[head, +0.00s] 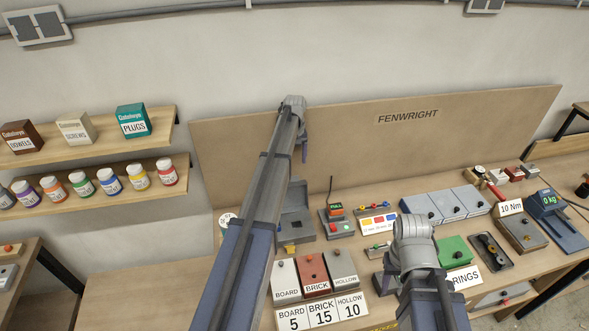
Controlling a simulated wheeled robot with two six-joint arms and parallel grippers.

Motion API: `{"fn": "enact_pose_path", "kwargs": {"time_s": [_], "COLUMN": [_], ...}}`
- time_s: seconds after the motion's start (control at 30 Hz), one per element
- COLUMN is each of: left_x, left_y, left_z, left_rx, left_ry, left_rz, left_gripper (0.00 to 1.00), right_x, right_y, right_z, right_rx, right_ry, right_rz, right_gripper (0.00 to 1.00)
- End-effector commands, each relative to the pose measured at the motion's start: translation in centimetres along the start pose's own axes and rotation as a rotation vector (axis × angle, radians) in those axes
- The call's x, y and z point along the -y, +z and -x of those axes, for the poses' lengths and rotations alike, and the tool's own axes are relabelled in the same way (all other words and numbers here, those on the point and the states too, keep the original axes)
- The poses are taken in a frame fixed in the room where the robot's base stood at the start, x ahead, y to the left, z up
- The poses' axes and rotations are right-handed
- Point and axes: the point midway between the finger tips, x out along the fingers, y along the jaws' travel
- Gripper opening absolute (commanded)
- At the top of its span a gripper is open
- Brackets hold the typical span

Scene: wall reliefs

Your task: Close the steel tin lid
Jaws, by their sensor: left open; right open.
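The steel tin (299,231) is a grey box on the workbench, just right of my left arm. Its grey lid (297,195) stands raised at the back. My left arm hides the tin's left side. My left gripper (304,152) is open and empty, high above and behind the tin, in front of the brown backboard. My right gripper (413,232) is open, over the bench well to the right of the tin; its fingertips are mostly hidden by its own wrist. Neither gripper visibly touches the lid.
A small device with a green display (336,222) stands close right of the tin. Board, brick and hollow boxes (313,275) stand in front. Grey lidded boxes (446,205) and a green block (455,250) lie right. Shelves (92,190) hold bottles at left.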

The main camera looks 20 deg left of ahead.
Motion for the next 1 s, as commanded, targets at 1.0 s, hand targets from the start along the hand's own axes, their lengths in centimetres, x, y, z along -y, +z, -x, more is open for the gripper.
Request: {"fn": "enact_pose_path", "kwargs": {"time_s": [1.0], "left_x": [0.0], "left_y": [0.0], "left_z": [-7.9], "left_rx": [0.0], "left_ry": [0.0], "left_rz": [0.0], "left_gripper": [0.72], "right_x": [0.7], "right_y": [-0.5], "right_z": [-7.8], "right_rx": [-0.002], "right_ry": [0.002], "right_rz": [0.004], "right_gripper": [0.5]}}
